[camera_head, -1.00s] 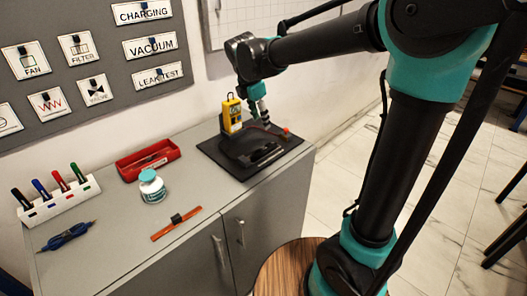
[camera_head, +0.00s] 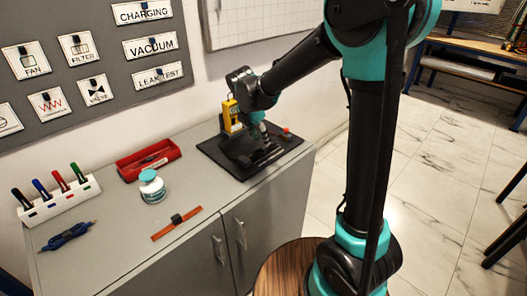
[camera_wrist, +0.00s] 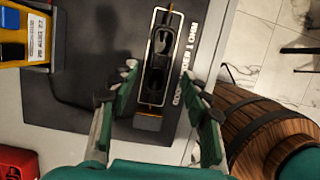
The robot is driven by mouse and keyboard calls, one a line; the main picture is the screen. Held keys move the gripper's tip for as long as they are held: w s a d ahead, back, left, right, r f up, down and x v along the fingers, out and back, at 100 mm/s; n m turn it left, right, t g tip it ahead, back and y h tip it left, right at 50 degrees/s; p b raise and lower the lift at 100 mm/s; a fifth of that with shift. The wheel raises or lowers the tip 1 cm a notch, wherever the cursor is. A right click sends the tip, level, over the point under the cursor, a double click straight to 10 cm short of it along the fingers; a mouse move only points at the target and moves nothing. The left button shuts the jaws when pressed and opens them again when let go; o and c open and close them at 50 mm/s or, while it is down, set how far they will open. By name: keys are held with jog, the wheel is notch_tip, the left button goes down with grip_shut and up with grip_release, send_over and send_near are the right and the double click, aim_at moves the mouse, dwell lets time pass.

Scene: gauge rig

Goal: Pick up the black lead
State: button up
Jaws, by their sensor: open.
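The black lead (camera_wrist: 158,62) lies in a white-outlined rectangular place on the black mat (camera_wrist: 82,92). In the wrist view it is a narrow black piece running up and down the picture, with an orange-brown tip at each end. My gripper (camera_wrist: 161,82) is open, with one green finger on each side of the lead's lower part. I cannot tell whether the fingers touch it. In the head view my gripper (camera_head: 263,138) is low over the mat (camera_head: 233,172) and partly hides the lead.
A yellow meter (camera_head: 231,116) stands on the mat to the left of my gripper. A small orange-red piece (camera_head: 287,131) is on its right.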

aim_at(264, 148)
jog(key=shift+x, duration=2.7)
jog(key=shift+c, duration=0.3)
jog(key=shift+r, duration=0.1)
grip_shut()
jog(key=shift+r, duration=0.1)
